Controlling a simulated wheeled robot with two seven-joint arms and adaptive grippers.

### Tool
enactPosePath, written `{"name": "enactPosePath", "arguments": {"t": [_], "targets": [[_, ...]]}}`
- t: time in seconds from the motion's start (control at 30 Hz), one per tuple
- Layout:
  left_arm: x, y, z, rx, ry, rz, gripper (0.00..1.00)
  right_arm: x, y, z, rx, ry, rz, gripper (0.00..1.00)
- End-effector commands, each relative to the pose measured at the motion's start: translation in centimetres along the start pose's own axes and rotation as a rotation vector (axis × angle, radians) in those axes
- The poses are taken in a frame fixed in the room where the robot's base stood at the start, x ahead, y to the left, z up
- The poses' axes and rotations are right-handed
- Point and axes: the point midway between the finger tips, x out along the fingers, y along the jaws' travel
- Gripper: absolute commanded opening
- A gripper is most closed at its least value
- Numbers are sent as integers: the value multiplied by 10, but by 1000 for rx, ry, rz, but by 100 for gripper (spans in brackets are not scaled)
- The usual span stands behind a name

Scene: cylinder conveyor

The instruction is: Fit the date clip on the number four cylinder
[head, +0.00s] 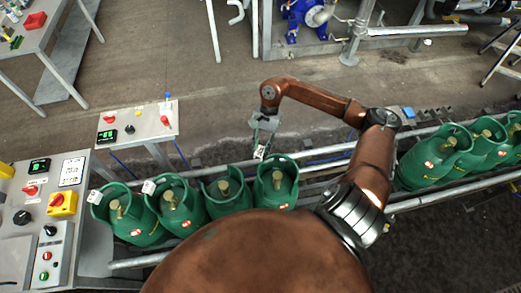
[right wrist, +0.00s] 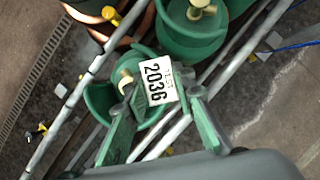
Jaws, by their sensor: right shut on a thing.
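Green gas cylinders with brass valves stand in a row on the conveyor in the head view. The fourth from the left (head: 276,196) has no clip that I can see; I cannot read a number on it. My right gripper (head: 261,146) is shut on a white date clip (head: 260,153), just beyond this cylinder's collar. In the right wrist view the date clip (right wrist: 159,82) reads 2036 and sits between the fingertips of my right gripper (right wrist: 160,97). A green cylinder (right wrist: 98,99) lies beneath it, its collar partly hidden by the clip and fingers. Contact is unclear. My left gripper is out of view.
White clips are on the first (head: 96,197) and second (head: 149,187) cylinders. More cylinders (head: 425,163) stand to the right, behind my arm. Conveyor rails (head: 320,151) run along the row. Control panels (head: 45,215) stand at left.

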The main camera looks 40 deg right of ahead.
Motion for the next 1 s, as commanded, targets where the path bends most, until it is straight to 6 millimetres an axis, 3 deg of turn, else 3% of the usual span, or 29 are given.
{"name": "enactPosePath", "arguments": {"t": [0.6,1.0], "targets": [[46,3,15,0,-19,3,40,52,0,-21,-1,-2,2,9],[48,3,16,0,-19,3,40,54,0,-22,-1,-1,0,9]]}}
